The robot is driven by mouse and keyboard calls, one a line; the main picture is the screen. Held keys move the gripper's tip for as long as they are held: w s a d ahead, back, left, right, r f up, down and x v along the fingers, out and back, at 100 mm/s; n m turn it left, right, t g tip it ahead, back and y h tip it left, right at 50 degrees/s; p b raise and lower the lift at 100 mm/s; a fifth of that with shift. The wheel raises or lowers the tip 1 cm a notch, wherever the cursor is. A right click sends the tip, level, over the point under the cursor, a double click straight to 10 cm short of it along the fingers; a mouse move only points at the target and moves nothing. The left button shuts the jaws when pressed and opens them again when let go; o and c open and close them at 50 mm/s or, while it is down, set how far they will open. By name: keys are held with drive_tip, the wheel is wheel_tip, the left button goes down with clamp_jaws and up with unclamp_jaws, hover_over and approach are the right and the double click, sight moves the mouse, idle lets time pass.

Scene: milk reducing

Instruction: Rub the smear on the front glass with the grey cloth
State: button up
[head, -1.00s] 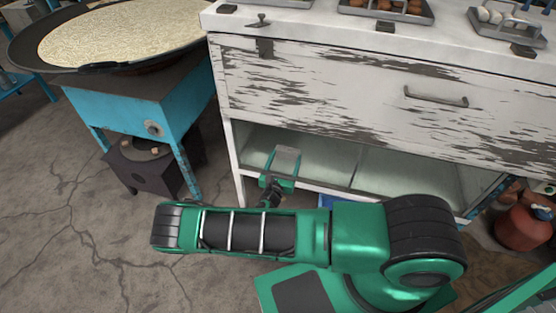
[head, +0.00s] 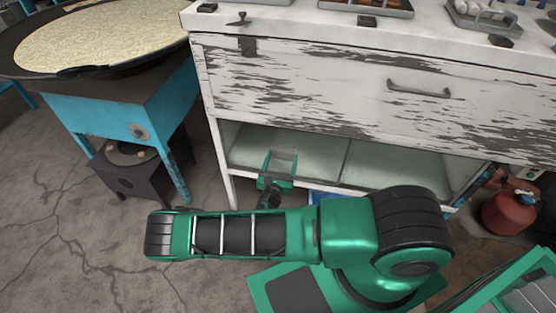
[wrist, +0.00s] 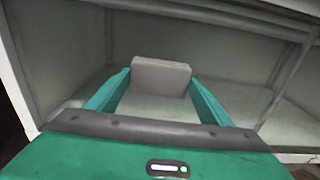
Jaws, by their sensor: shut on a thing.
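My gripper (head: 279,166) is shut on the grey cloth (wrist: 161,76), which is a small grey block-like pad between the two green fingers in the wrist view. The cloth also shows as a pale patch in the head view (head: 284,158). The gripper is in front of the lower left opening of the white cabinet. Pale, greenish panes (head: 385,172) lie behind and to the right of it. I cannot tell whether the cloth touches any glass. No distinct smear shows in either view.
The worn white cabinet (head: 330,85) has a drawer handle (head: 418,91) above the opening. A blue stove stand (head: 140,115) with a wide pan (head: 100,40) stands at left. A red gas bottle (head: 509,213) stands at right. Cracked floor lies open at lower left.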

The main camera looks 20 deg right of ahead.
drive_tip(key=shift+v, duration=2.7)
drive_tip(key=v, duration=0.3)
drive_tip(key=shift+a, duration=0.15)
